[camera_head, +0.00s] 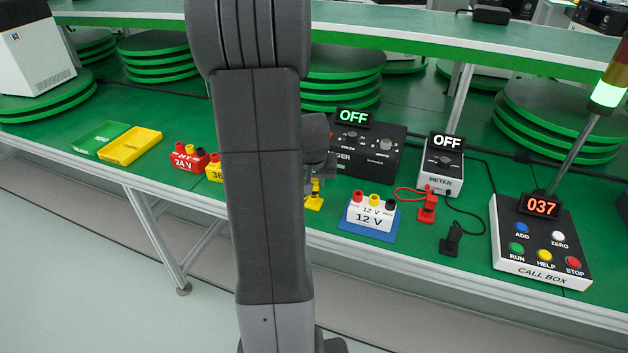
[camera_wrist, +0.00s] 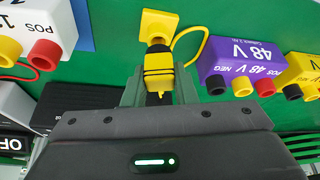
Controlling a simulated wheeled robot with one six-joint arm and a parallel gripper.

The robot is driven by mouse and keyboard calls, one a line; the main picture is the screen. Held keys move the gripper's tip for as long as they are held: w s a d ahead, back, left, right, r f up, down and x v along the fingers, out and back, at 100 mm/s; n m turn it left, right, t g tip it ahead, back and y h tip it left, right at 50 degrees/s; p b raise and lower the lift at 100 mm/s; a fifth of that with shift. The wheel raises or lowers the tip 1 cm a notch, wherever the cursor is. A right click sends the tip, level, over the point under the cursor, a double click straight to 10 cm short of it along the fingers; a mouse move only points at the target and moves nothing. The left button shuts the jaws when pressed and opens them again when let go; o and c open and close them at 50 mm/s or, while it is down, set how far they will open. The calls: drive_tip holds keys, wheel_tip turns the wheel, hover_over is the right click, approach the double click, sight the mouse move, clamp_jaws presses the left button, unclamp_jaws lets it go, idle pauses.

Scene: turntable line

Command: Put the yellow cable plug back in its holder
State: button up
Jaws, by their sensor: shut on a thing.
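The yellow cable plug (camera_wrist: 158,72), banded in black, sits between the two fingers of my gripper (camera_wrist: 160,90) in the wrist view. My gripper is shut on it. The yellow holder (camera_wrist: 158,24), with a square base, lies straight beyond the plug on the green table. A yellow cable (camera_wrist: 203,46) loops to the right beside them. In the head view the holder (camera_head: 313,204) shows just right of my arm, with a bit of yellow directly above it. My arm hides most of the gripper there. I cannot tell whether the plug is seated in the holder.
A white 12 V box (camera_head: 370,214) stands right of the holder. A purple 48 V box (camera_wrist: 240,62) is close by in the wrist view. The charger box (camera_head: 366,150), meter (camera_head: 441,168), red plug (camera_head: 427,208), black plug (camera_head: 452,238) and call box (camera_head: 541,243) stand farther right.

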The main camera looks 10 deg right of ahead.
drive_tip(key=shift+f+b, duration=0.9)
drive_tip(key=shift+b, duration=0.1)
idle(1.4)
drive_tip(key=o, duration=1)
drive_tip(key=shift+o, duration=0.2)
drive_tip(key=shift+r, duration=0.15)
drive_tip(key=shift+r+p, duration=2.75)
drive_tip(key=shift+r, duration=0.9)
drive_tip(key=shift+a, duration=0.1)
